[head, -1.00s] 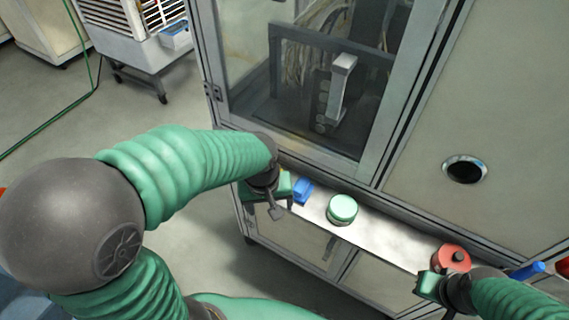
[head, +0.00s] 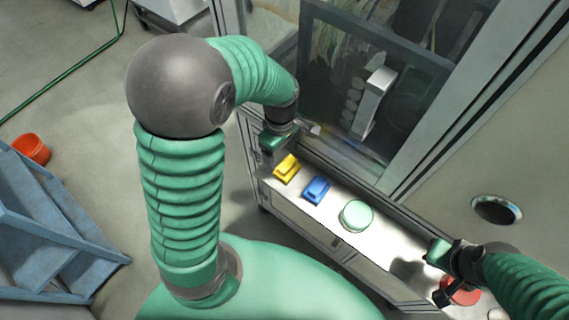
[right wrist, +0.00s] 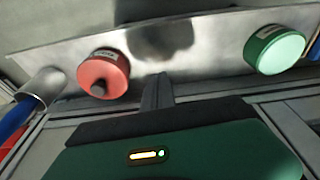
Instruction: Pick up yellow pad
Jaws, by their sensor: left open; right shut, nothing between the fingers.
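The yellow pad (head: 286,168) lies on the metal shelf (head: 398,250) in front of the cabinet, near the shelf's left end in the head view. My left gripper (head: 268,152) is open, just up and left of the yellow pad; its fingers are small and partly hidden there. The gap between it and the pad is hard to judge. My right gripper (head: 440,278) is shut and empty, over the right part of the shelf. The right wrist view does not show the yellow pad.
A blue pad (head: 316,189) lies beside the yellow one, then a pale green round tin (head: 357,214). A red round tin (right wrist: 103,72) is near my right gripper. The glass-doored cabinet (head: 440,100) rises behind the shelf. A blue step frame (head: 50,220) stands at left.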

